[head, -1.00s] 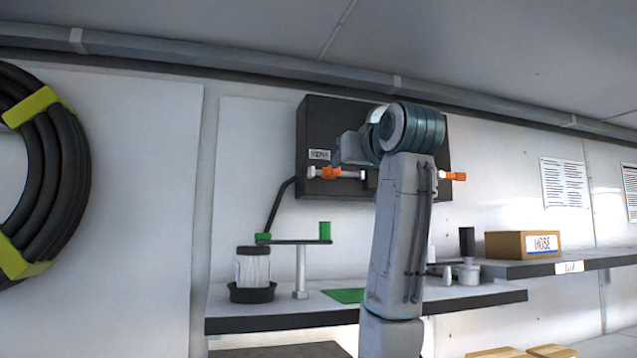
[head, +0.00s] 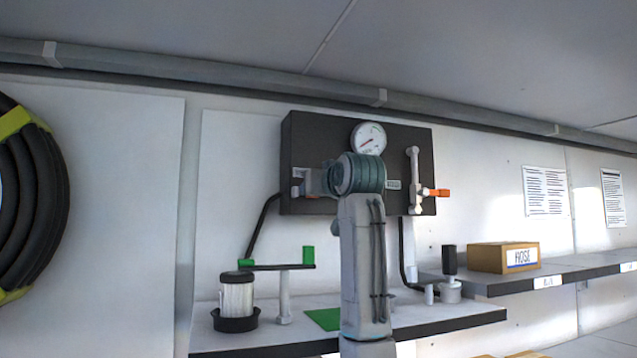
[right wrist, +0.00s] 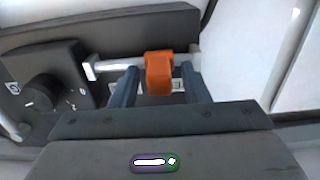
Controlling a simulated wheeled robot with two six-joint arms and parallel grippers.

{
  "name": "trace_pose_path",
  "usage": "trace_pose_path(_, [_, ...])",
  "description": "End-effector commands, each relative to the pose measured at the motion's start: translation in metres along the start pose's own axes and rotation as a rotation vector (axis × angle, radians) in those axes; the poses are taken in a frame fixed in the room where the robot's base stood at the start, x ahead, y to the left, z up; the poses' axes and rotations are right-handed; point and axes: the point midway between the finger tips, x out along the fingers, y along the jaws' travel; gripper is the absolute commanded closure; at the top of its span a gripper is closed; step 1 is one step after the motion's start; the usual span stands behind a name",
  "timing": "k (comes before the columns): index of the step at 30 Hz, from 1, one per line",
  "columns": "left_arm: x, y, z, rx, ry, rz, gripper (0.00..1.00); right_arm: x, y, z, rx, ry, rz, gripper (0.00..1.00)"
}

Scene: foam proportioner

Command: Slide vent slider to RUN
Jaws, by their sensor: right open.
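The vent slider (right wrist: 158,72) is an orange block on a pale horizontal rod (right wrist: 112,65) in the right wrist view, near the rod's right end. My right gripper (right wrist: 160,88) is open, with one finger on each side of the orange block. I cannot tell whether either finger touches it. In the head view my arm stands before the dark panel box (head: 345,125) and hides the orange block. A white label behind the slider is partly covered and unreadable. My left gripper is not in view.
A black knob (right wrist: 43,95) sits left of the rod. A gauge (head: 368,138) and a valve with an orange handle (head: 436,192) are on the panel. Below, a shelf (head: 440,322) carries a filter canister (head: 237,295) and a green-ended bar (head: 283,267).

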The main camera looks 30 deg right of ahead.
Motion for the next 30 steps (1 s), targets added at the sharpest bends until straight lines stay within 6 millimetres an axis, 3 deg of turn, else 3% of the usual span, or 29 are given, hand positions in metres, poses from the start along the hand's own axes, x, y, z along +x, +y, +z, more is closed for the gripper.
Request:
trace_pose_path(6, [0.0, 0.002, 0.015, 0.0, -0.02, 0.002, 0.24, 0.0, 0.0, 0.001, 0.0, 0.0, 0.0, 0.58])
trace_pose_path(13, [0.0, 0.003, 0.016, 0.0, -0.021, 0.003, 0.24, 0.0, 0.0, 0.0, 0.0, 0.0, 0.0, 1.0])
trace_pose_path(19, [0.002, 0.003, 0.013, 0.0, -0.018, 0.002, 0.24, 0.0, 0.004, 0.001, 0.0, 0.001, 0.002, 1.0])
trace_pose_path(25, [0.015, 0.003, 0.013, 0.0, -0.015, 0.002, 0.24, -0.001, 0.039, 0.002, 0.001, 0.003, 0.005, 1.0])
trace_pose_path(30, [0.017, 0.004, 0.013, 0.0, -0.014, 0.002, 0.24, -0.001, 0.055, 0.0, 0.001, 0.003, 0.002, 1.0])
